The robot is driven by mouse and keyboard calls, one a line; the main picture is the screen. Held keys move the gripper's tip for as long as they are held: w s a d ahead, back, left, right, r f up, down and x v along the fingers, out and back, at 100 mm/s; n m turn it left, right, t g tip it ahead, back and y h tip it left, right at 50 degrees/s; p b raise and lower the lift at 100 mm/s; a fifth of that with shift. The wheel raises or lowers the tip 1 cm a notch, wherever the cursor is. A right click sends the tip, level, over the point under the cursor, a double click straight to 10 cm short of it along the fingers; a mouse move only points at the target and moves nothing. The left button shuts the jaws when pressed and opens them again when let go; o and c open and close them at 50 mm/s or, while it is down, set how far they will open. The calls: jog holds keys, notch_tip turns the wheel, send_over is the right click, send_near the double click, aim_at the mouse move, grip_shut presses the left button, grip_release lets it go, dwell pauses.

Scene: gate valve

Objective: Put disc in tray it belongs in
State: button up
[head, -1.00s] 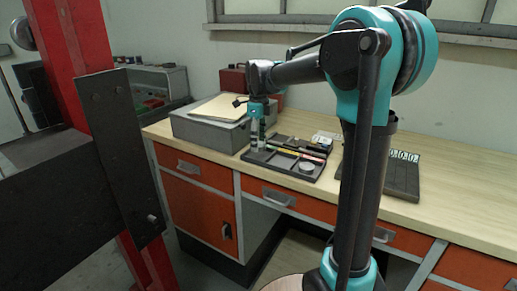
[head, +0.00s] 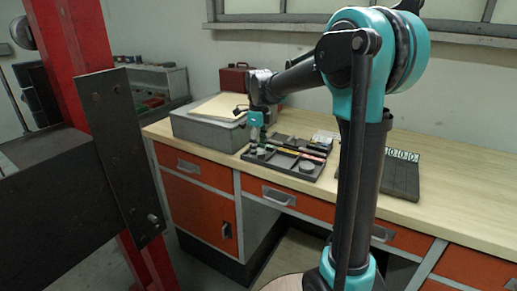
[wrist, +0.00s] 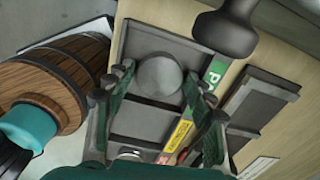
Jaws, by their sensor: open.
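A dark compartment tray (head: 278,167) lies on the wooden bench. A round grey disc (head: 261,153) rests in its left compartment; the wrist view shows this disc (wrist: 158,75) lying flat, with bare floor around it. A second pale disc (head: 306,166) sits in a compartment farther right, and its edge shows low in the wrist view (wrist: 130,153). My gripper (head: 255,139) is open and empty above the left compartment. In the wrist view its fingers stand on either side of the first disc, and no contact shows.
A grey box (head: 208,132) with a flat board on top stands close behind and left of the tray. Coloured strips (head: 316,153) lie along the tray's far side. A dark rack with white number tags (head: 400,177) is at right. Clear bench lies farther right.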

aim_at(259, 151)
notch_tip(259, 151, up, 12)
jog(key=shift+r, duration=0.15)
dwell(0.3)
